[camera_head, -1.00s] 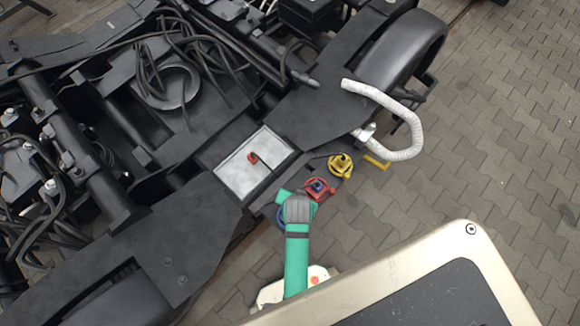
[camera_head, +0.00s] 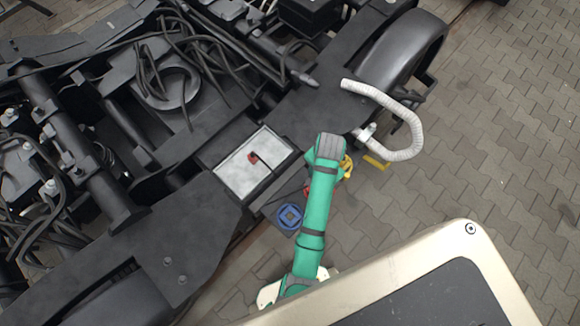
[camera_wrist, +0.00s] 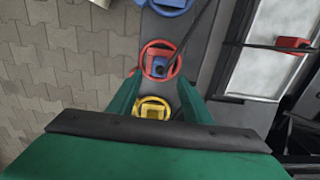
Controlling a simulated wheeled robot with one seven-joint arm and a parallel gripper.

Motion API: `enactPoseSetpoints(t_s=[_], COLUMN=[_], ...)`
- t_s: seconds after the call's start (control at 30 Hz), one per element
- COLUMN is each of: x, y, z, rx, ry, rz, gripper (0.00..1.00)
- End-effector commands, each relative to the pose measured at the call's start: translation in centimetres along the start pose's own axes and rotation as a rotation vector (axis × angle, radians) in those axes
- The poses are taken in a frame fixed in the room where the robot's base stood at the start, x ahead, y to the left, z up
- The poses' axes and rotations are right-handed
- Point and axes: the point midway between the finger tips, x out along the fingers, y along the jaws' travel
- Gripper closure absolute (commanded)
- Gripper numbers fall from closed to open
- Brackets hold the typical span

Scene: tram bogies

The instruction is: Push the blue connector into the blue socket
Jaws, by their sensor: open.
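The blue connector (camera_wrist: 159,67), with a black cable, sits within the red ring-shaped socket (camera_wrist: 148,53); I cannot tell how deep. My arm hides most of that socket in the head view. My gripper (camera_wrist: 159,80) is open and empty. Its green fingers stand either side of the yellow socket (camera_wrist: 153,108), with the blue connector just beyond the fingertips.
A red connector (camera_head: 253,158) lies on the pale panel of a box on the frame, with a dark cable. A white curved hose (camera_head: 408,128) stands to the right of the sockets. Black cables crowd the bogie at upper left. Paving (camera_head: 480,170) on the right is clear.

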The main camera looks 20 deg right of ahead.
Motion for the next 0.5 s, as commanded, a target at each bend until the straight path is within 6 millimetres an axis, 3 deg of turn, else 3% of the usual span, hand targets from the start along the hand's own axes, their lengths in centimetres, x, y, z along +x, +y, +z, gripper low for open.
enactPoseSetpoints(t_s=[0.17, 0.5], x=[0.8, 4.8], y=[0.0, 0.1], z=[0.1, 0.1], rx=[-0.001, 0.0], ry=[-0.002, -0.003], rz=[0.001, 0.001], gripper=[0.55, 0.55])
